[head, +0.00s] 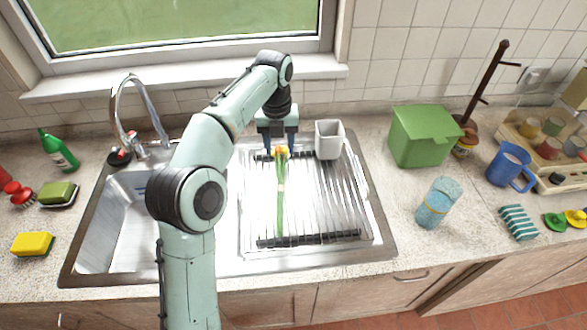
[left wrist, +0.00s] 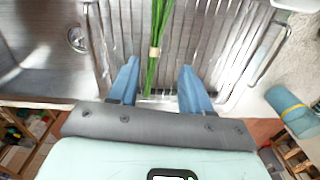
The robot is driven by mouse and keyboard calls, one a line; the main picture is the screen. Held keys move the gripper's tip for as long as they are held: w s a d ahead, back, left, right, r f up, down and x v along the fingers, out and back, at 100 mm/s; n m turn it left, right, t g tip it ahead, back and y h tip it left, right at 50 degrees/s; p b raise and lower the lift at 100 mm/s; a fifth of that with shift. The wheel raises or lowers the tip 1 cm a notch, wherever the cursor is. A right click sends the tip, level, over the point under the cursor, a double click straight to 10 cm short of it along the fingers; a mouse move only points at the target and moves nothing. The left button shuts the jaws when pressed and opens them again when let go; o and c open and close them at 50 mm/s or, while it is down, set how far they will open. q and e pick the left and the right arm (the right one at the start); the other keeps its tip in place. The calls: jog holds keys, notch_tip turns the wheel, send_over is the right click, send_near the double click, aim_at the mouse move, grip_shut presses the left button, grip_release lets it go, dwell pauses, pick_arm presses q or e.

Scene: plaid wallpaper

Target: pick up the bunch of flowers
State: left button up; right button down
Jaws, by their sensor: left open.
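The bunch of flowers (head: 280,190) lies on the drying rack (head: 325,200), with long green stems running toward the front and orange-yellow blossoms at the back. My left gripper (head: 278,150) points down over the blossom end. In the left wrist view, the stems (left wrist: 157,30) with a pale tie run between the two blue fingers of my left gripper (left wrist: 159,65). The fingers stand apart on either side of the stems, open, and do not visibly touch them. The blossoms are not visible in the left wrist view. My right gripper is not in view.
A grey-white cup (head: 329,140) stands on the rack just right of the gripper. The sink basin (head: 120,225) and faucet (head: 140,115) are to the left.

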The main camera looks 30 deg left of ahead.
pick_arm(q)
jog(key=b, duration=0.2)
send_over(280, 181)
notch_tip(280, 181, down, 7)
jog(key=shift+w+f, duration=0.15)
jog(key=shift+f, duration=0.4)
notch_tip(280, 181, down, 5)
jog(key=shift+b, duration=0.7)
grip_shut()
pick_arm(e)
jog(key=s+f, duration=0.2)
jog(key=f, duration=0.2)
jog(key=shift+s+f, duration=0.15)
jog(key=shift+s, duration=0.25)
